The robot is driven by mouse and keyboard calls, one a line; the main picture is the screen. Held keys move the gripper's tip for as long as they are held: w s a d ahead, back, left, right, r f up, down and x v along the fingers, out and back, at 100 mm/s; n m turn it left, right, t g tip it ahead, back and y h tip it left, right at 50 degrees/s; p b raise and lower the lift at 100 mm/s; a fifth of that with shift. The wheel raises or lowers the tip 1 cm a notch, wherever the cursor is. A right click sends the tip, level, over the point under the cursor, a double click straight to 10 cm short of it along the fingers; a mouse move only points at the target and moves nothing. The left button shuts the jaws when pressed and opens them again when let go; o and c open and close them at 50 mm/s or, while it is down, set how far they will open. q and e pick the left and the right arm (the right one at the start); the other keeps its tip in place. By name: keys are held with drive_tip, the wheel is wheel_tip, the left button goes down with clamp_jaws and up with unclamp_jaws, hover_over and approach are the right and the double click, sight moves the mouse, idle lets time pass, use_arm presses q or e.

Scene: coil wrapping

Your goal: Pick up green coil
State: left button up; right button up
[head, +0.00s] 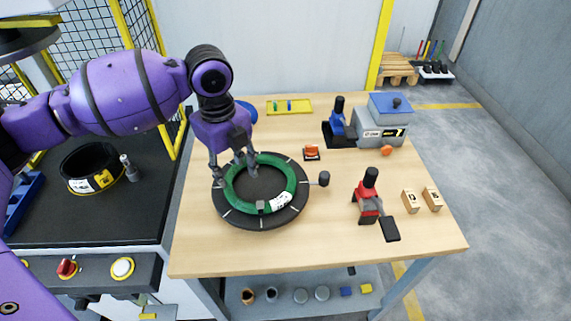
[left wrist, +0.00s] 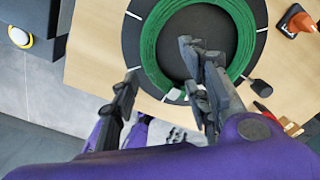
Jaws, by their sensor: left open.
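The green coil (head: 233,190) lies flat on a round black turntable (head: 228,217) on the wooden table in the head view. A white label sits on its front right side. The coil also shows in the left wrist view (left wrist: 150,45). My left gripper (head: 234,178) is open above the back left part of the coil, with one finger over the turntable's left edge and the other over the coil's inner side. My right gripper is not in view.
A small handle (head: 323,178) sticks out right of the turntable. A red and black tape tool (head: 368,195), two wooden blocks (head: 410,201) and a grey machine (head: 381,128) stand to the right. An orange-topped item (head: 312,152) is close behind the coil. The table's front strip is clear.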

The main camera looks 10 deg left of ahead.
sight(232, 195)
use_arm(q)
drive_tip(key=shift+s+a+f+m, duration=0.1)
drive_tip(key=shift+s+a+m, duration=0.2)
drive_tip(key=shift+m, duration=0.1)
drive_tip(key=shift+s+a+f, duration=0.2)
drive_tip(key=shift+s+f, duration=0.05)
drive_tip(key=shift+s, duration=0.2)
drive_tip(key=shift+s+a+f, duration=0.15)
drive_tip(key=shift+s+f, duration=0.1)
drive_tip(key=shift+s, duration=0.15)
drive_tip(key=shift+f, duration=0.75)
drive_tip(key=f, duration=0.4)
drive_tip(key=shift+w+d+f, duration=0.2)
drive_tip(key=shift+w+f, duration=0.05)
drive_tip(key=shift+w, duration=0.1)
drive_tip(key=shift+w+f, duration=0.1)
drive_tip(key=shift+f, duration=0.1)
clamp_jaws()
drive_tip(key=shift+r, duration=0.1)
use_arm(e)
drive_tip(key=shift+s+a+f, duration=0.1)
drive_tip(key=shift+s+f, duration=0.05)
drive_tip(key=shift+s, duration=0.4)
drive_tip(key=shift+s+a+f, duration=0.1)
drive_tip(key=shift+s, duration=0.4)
